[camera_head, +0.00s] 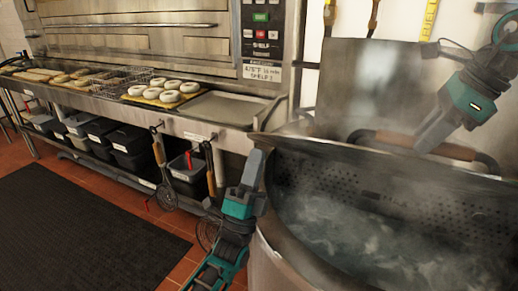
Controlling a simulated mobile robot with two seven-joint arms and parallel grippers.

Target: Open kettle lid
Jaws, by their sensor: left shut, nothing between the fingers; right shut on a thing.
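The large round metal kettle (272,235) fills the lower right. Its inside is visible, with steaming water (365,235) and a perforated inner wall (400,188). A wooden handle bar (457,152) with dark curved ends lies across the kettle's back edge. A flat metal panel (362,88) stands behind the bar; I cannot tell whether it is the lid. My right gripper (420,145) comes from the upper right and is shut on the handle bar, hiding part of it. My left gripper (255,158) is shut and empty, pointing up beside the kettle's left rim.
A steel oven (130,38) with a shelf of bagels (165,92) and trays stands at the left. Dark bins (130,145) sit under the shelf, and long-handled tools (160,165) hang from its edge. A black mat (80,235) covers open floor.

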